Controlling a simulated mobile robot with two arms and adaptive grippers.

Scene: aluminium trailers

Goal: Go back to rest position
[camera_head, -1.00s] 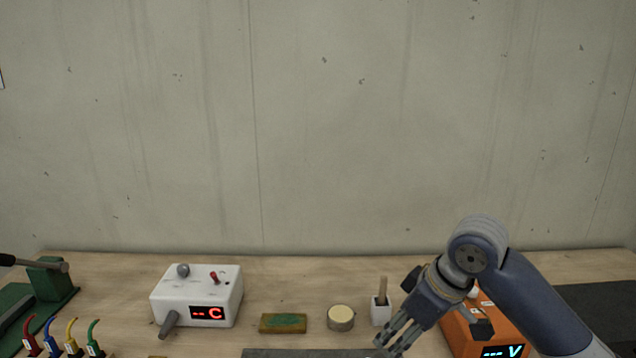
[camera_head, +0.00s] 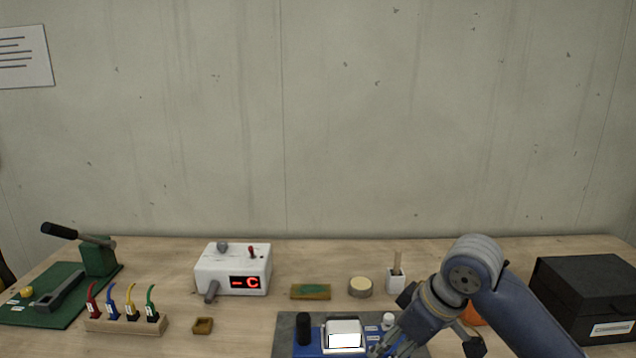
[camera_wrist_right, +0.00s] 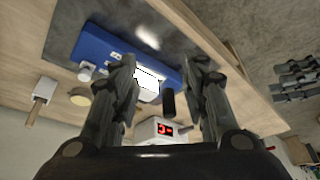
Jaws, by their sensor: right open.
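My left gripper is in neither view.
A white box with a red display (camera_head: 233,270), a green sponge (camera_head: 311,292), a round tin (camera_head: 360,287) and a brush holder (camera_head: 396,280) stand behind. A black box (camera_head: 588,297) is at right. Colored leads (camera_head: 125,325) and a green press (camera_head: 98,257) are at left.

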